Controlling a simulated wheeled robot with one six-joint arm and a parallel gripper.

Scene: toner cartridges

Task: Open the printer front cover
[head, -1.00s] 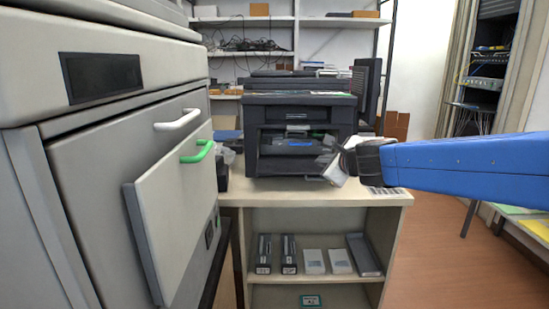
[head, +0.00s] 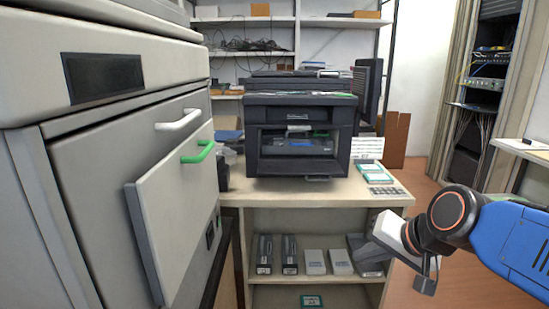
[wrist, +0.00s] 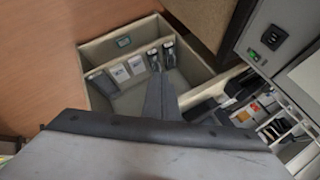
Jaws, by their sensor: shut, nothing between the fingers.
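A dark printer (head: 302,103) stands on the worktop at the back. A recess in its front (head: 298,140) is visible with grey parts inside, and a small dark lip sticks out at its base. A big grey machine (head: 110,160) fills the left side, with a white handle (head: 178,120) and a pale front panel (head: 172,225) with a green handle (head: 198,152). That panel stands out at an angle from the body. My gripper (head: 428,278) is shut and empty, low at the right, in front of the cabinet and apart from both machines. Its dark fingers show in the wrist view (wrist: 161,92).
The worktop (head: 290,193) holds teal-marked boxes (head: 370,173) on the right. The open cabinet below has a shelf of several cartridges and boxes (head: 314,262), also in the wrist view (wrist: 135,65). Open floor (head: 430,170) lies right; a rack (head: 490,80) stands behind.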

